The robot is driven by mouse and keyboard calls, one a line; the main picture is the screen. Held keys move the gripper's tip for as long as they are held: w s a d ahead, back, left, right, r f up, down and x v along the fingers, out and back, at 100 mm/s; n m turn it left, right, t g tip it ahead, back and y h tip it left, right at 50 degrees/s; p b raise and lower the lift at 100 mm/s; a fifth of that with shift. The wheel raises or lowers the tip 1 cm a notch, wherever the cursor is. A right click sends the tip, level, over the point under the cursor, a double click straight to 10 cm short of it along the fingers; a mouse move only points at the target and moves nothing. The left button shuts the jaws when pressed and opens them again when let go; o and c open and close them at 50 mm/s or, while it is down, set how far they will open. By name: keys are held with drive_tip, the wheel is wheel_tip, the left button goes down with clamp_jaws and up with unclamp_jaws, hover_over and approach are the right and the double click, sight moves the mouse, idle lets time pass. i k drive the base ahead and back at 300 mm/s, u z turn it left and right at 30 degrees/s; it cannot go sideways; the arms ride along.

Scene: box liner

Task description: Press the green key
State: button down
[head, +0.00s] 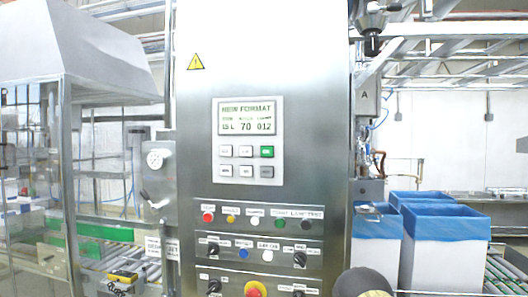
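The green key (267,152) is at the right end of the upper key row on a light control panel (248,141). The panel is set into a tall steel cabinet facing me. The other keys beside and below it are pale or grey. A lit display (247,117) above the keys reads "NEW FORMAT" with smaller text and numbers. Nothing covers the green key. I cannot make out my gripper in this view. A dark rounded part at the bottom edge, right of centre, may belong to my arm.
Below the panel are rows of coloured buttons, including a separate green button (280,223), and black knobs. A red and yellow stop button (255,289) is at the bottom. Blue-lined white boxes (437,250) stand on rollers at right. A glass-walled machine stands at left.

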sight(266, 151)
drive_tip(key=z, duration=2.1)
drive_tip(key=k, duration=0.9)
drive_tip(key=u, duration=1.5)
drive_tip(key=i, duration=0.5)
